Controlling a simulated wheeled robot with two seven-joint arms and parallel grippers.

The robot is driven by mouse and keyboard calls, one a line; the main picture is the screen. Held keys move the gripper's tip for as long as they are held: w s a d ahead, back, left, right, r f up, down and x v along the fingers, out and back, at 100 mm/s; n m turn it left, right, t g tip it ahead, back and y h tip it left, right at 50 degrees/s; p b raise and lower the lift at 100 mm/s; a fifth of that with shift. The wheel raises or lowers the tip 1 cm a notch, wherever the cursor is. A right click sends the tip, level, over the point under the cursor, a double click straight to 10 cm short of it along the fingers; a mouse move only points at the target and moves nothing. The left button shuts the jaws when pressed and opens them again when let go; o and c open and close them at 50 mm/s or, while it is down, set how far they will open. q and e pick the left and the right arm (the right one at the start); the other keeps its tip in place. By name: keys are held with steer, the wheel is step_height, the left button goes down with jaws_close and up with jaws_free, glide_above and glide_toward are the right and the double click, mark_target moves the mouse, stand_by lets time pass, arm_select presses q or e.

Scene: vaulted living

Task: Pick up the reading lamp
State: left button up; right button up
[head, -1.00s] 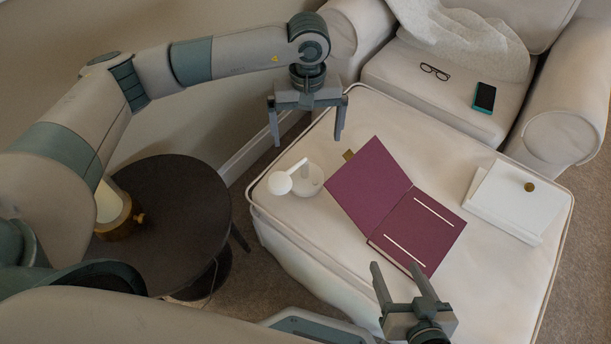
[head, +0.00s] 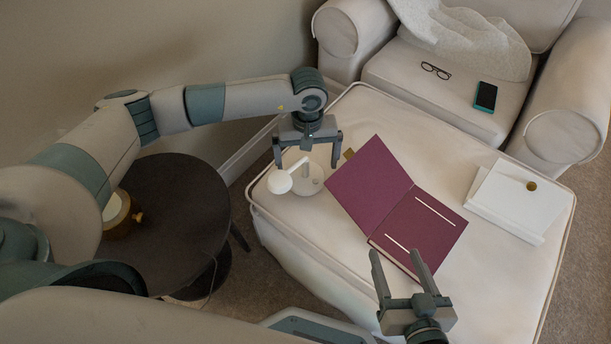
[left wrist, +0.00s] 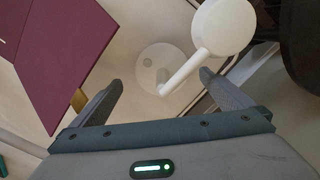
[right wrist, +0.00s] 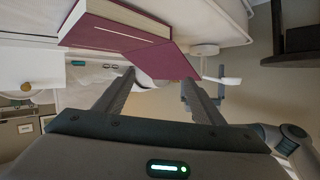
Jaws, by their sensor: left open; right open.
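The white reading lamp (head: 281,182) has a round head on a short arm over a round base. It stands on the left end of the cream ottoman (head: 300,235), left of the open book. My left gripper (head: 306,166) is open and empty, just behind and above the lamp. In the left wrist view the lamp (left wrist: 180,76) lies ahead of the open fingers, its arm running near the right finger. My right gripper (head: 398,262) is open and empty, over the front of the ottoman near the book's lower edge. The lamp also shows in the right wrist view (right wrist: 222,80).
A maroon open book (head: 400,205) lies right of the lamp, its cover raised. White books (head: 515,200) lie on the ottoman's right. A cream armchair (head: 440,75) behind holds glasses (head: 435,71) and a phone (head: 486,96). A dark round table (head: 175,215) stands left.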

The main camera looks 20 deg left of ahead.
mark_target(306, 171)
arm_select(q)
steer(key=shift+a+f, duration=0.1)
steer(key=shift+f, duration=0.55)
step_height(306, 171, down, 3)
steer(key=shift+a, duration=0.15)
steer(key=shift+w+f, duration=0.1)
steer(key=shift+f, duration=0.35)
arm_select(e)
steer(key=shift+w+a+r+t, duration=0.15)
steer(key=shift+w+r+t, duration=0.15)
steer(key=shift+r+t, duration=0.3)
arm_select(q)
steer(key=shift+r, duration=0.1)
steer(key=c, duration=1.5)
steer(key=shift+c, duration=0.2)
steer(key=shift+r, duration=0.1)
